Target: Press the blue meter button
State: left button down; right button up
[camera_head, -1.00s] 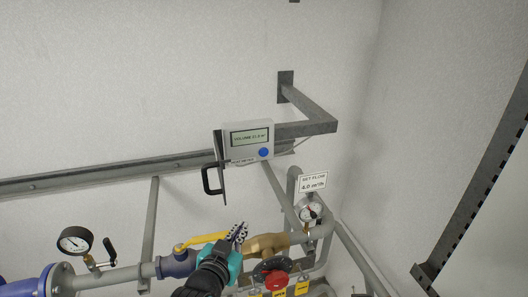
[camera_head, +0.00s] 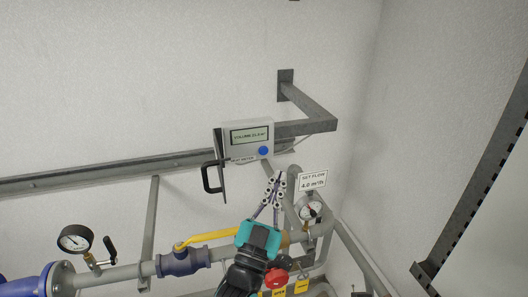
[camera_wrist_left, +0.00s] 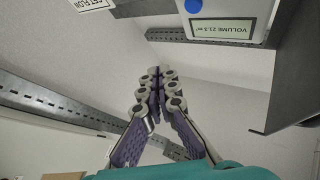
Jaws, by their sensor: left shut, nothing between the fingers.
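The white heat meter (camera_head: 236,148) hangs on the wall bracket, with a lit display reading a volume. Its round blue button (camera_head: 263,150) sits at the lower right of its face. In the left wrist view the meter (camera_wrist_left: 264,26) appears upside down at the top, with the blue button (camera_wrist_left: 193,6) at the frame's top edge. My left gripper (camera_head: 275,182) is shut and empty, pointing up, below and slightly right of the button in the head view. In the left wrist view its fingers (camera_wrist_left: 155,78) meet, apart from the button. My right gripper is not in view.
A set-flow sign (camera_head: 313,181) and gauge (camera_head: 311,209) are right of my gripper. Pipes with a yellow lever (camera_head: 210,237) and red knob (camera_head: 276,278) lie below.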

pick_arm(q)
jog(key=w+a+b, duration=0.2)
jog(key=w, duration=0.6)
jog(key=shift+a, duration=0.35)
jog(key=shift+w, duration=0.2)
dwell(1.0)
jog(key=shift+w+a, duration=0.15)
jog(key=shift+w, duration=0.2)
jog(key=shift+w+a+b, duration=0.15)
jog(key=shift+w+b, duration=0.15)
jog(key=shift+w, duration=0.05)
dwell(0.6)
jog(key=shift+s, duration=0.15)
jog(key=shift+s+d, duration=0.3)
jog(key=shift+s, duration=0.35)
jog(key=shift+s+d+p, duration=0.2)
jog(key=shift+s+d, duration=0.05)
jog(key=shift+s, duration=0.55)
jog(key=shift+s+d+p, duration=0.25)
jog(key=shift+s, duration=0.5)
jog(key=shift+s+d+p, duration=0.2)
jog(key=shift+s+d, duration=0.05)
jog(key=shift+s, duration=0.55)
